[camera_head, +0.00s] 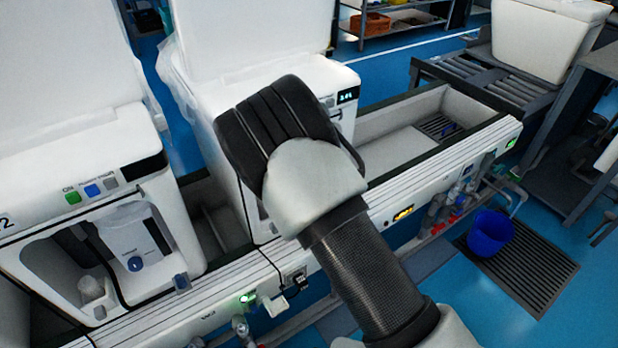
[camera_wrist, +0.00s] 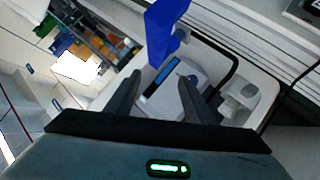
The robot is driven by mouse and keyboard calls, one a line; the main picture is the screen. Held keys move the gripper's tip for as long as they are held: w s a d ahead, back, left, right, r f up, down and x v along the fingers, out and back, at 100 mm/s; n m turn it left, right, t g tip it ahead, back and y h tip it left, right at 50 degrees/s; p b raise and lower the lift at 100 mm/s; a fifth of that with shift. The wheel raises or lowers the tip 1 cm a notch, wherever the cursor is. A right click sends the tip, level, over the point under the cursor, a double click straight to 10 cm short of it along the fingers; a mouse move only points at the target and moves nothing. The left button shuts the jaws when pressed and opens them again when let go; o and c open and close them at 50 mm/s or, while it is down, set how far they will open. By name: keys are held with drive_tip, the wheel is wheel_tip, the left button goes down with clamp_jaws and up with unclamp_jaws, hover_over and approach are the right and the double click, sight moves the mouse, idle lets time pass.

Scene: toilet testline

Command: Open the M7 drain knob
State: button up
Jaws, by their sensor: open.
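No label reading M7 is legible, so I cannot tell which part is the M7 drain knob. A white dispenser unit (camera_head: 140,245) stands in the open bay of the left machine, with a round blue knob (camera_head: 135,264) on its front. In the wrist view a large blue bar (camera_wrist: 165,30) stands beyond my gripper (camera_wrist: 172,82), beside a white unit with a dark display (camera_wrist: 162,75). My two dark fingers are apart with nothing visibly held. My arm's end hides part of the middle machine in the head view.
A white machine with a lit display (camera_head: 347,96) stands behind my arm. Pipes with red valves (camera_head: 455,196) run below the bench on the right. A blue bucket (camera_head: 489,232) stands on a dark floor grate (camera_head: 535,262). Blue floor is open at lower right.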

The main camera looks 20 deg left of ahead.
drive_tip(key=s+a+f+n+y, duration=0.4)
drive_tip(key=s+a+f+n, duration=0.1)
drive_tip(key=n, duration=0.1)
drive_tip(key=shift+t, duration=0.3)
drive_tip(key=b+x, duration=0.1)
drive_tip(key=x, duration=0.4)
drive_tip(key=b+x, duration=0.1)
drive_tip(key=x, duration=0.5)
drive_tip(key=b+x, duration=0.1)
drive_tip(key=x, duration=0.5)
drive_tip(key=shift+w+r, duration=0.1)
drive_tip(key=shift+r, duration=0.15)
